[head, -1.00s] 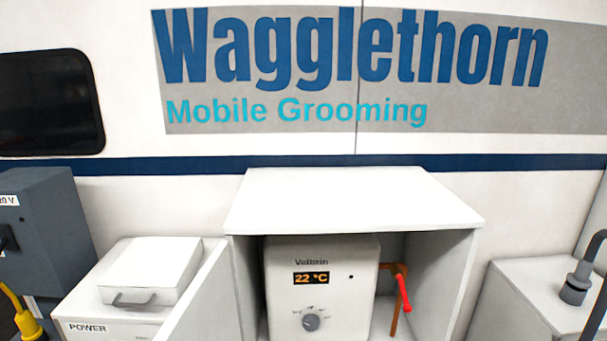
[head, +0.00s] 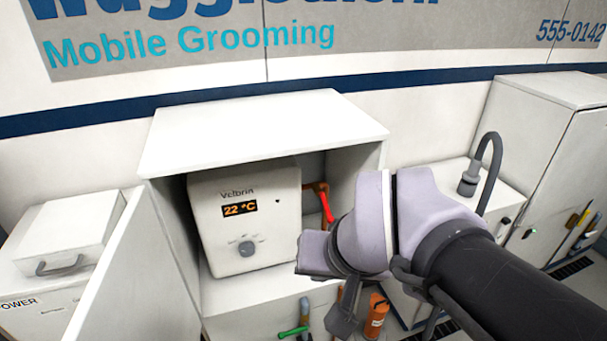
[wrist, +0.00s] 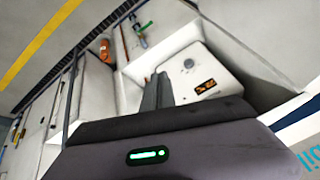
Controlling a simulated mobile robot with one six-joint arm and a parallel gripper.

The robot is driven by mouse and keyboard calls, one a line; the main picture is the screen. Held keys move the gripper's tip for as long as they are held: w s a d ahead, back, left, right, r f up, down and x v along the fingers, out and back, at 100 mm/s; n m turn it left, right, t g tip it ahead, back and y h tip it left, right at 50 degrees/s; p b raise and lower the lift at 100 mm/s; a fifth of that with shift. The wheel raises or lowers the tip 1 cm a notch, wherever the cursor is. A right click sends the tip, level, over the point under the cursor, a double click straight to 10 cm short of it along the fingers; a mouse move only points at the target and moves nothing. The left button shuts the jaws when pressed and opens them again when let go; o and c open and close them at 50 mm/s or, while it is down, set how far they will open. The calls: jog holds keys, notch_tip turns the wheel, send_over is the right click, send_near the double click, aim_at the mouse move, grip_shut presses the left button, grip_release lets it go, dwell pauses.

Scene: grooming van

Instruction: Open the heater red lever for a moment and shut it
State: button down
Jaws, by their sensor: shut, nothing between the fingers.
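The white heater (head: 240,215) stands in an open-fronted white cabinet (head: 260,130), its display reading 22 °C. The red lever (head: 326,206) is on the copper pipe at the heater's right side, slanting downward. In the head view my arm's lilac wrist is in front and to the right of the heater, apart from the lever in the picture. In the wrist view my gripper (wrist: 158,82) shows two grey fingers shut together and empty, over the heater's (wrist: 200,65) edge. I cannot make out the heater's red lever in the wrist view; the fingers may cover it.
The cabinet's open door (head: 130,275) juts out at the left. Below the heater are a green-handled valve (head: 293,332) and an orange canister (head: 376,315). A sink tap (head: 485,165) stands at the right.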

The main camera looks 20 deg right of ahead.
jog(key=w+d+r+n+h+p, duration=0.1)
jog(key=w+d+p, duration=0.15)
jog(key=w, duration=0.55)
jog(key=w+d+r+n+h+p, duration=0.1)
jog(key=w+d, duration=0.2)
jog(key=w, duration=0.5)
jog(key=n, duration=0.1)
send_near(327, 209)
jog(key=shift+g+h, duration=0.3)
jog(key=shift+h, duration=0.2)
jog(key=b+x, duration=0.1)
jog(key=x, duration=0.3)
jog(key=a+b+x, duration=0.1)
jog(key=x, duration=0.1)
jog(key=shift+w+b, duration=0.3)
jog(key=shift+b, duration=0.05)
jog(key=shift+w+d+f, duration=0.15)
jog(key=shift+f, duration=0.15)
jog(key=shift+f, duration=0.15)
